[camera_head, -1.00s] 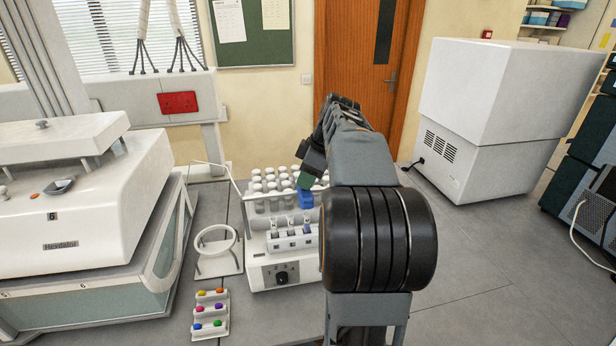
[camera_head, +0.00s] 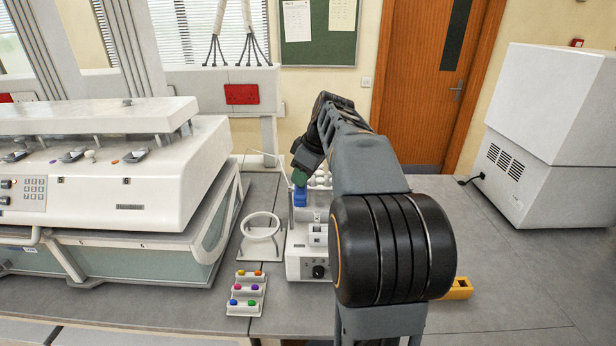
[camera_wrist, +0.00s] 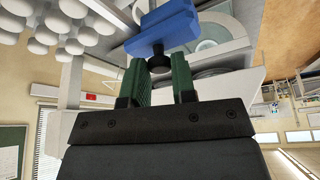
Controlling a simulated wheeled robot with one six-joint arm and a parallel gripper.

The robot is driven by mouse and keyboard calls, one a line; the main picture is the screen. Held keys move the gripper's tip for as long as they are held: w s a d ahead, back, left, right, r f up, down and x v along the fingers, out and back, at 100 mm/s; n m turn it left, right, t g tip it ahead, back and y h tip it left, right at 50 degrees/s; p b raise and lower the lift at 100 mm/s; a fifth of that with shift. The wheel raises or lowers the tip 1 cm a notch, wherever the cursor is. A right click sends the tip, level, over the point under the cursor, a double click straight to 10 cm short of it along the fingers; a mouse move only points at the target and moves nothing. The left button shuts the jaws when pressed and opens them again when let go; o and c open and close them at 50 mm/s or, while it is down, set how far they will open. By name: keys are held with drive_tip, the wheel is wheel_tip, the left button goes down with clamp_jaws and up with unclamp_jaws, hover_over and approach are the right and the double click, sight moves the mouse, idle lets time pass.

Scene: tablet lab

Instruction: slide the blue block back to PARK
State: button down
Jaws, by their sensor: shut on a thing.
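The blue block (camera_head: 300,197) sits near the left end of the white device (camera_head: 300,262), in front of the white-capped vials. In the wrist view the blue block (camera_wrist: 172,30) is at the top, with a dark knob (camera_wrist: 158,50) pointing at my fingers. My gripper (camera_head: 299,178) is above the block; its green fingertips (camera_wrist: 160,62) stand either side of the knob, shut on it. No PARK mark can be read. My arm hides the right part of the device.
A white ring stand (camera_head: 261,222) is just left of the device. A tray of coloured tablets (camera_head: 246,292) lies in front of it. A large white machine (camera_head: 120,190) fills the left side. A yellow block (camera_head: 458,288) is at right. The bench at right is largely clear.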

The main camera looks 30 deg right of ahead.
drive_tip(key=shift+a, duration=0.15)
drive_tip(key=c, duration=1.4)
unclamp_jaws()
drive_tip(key=shift+w, duration=0.1)
drive_tip(key=o, duration=0.3)
drive_tip(key=shift+a, duration=0.2)
drive_tip(key=shift+o, duration=0.8)
drive_tip(key=shift+d, duration=0.1)
drive_tip(key=shift+r, duration=0.1)
drive_tip(key=v, duration=1.3)
drive_tip(key=shift+s+d+r+p, duration=0.15)
drive_tip(key=shift+s+r+p, duration=0.1)
drive_tip(key=shift+p, duration=0.1)
